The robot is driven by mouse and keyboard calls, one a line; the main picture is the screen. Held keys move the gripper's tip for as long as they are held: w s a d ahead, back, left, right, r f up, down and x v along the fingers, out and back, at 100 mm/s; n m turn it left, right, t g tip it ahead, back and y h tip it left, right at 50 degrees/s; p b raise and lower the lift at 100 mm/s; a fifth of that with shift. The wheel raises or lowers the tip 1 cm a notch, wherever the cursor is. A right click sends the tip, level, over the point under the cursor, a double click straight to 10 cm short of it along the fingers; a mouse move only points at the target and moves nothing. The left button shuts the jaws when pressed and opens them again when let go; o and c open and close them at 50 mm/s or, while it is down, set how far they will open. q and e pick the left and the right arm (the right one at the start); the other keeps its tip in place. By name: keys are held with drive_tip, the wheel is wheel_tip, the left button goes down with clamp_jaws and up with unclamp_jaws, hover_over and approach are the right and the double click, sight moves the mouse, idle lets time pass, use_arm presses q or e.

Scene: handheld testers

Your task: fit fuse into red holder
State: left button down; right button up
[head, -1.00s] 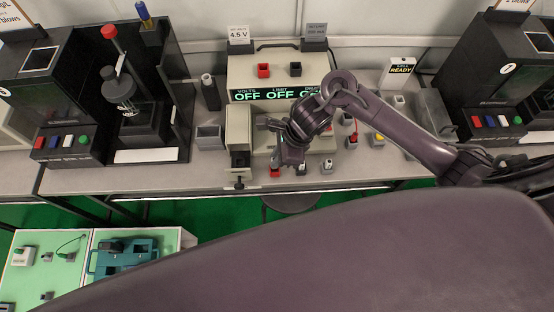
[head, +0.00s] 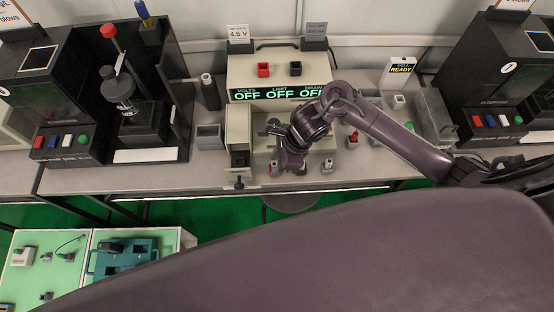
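My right arm reaches in from the right over the bench. Its gripper (head: 290,163) points down at the front of the bench, before the power unit. Its fingertips are small and dark, so I cannot tell whether it is open or what it holds. A small red-marked holder (head: 272,170) shows just left of the gripper, partly hidden by it. Another small holder (head: 327,166) with a pale top stands to the right. A small red-topped piece (head: 353,137) stands farther back. I cannot make out a fuse. My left gripper is not in view.
The power unit (head: 278,75) with OFF readouts and red and black sockets stands behind. A grey box (head: 209,137) stands left of the gripper. Black testers stand at left (head: 60,100) and right (head: 500,85). A green-topped bench (head: 20,275) is at lower left.

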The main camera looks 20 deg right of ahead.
drive_tip(key=shift+r, duration=0.25)
drive_tip(key=v, duration=1.2)
drive_tip(key=shift+s+f, duration=0.1)
drive_tip(key=shift+f, duration=0.05)
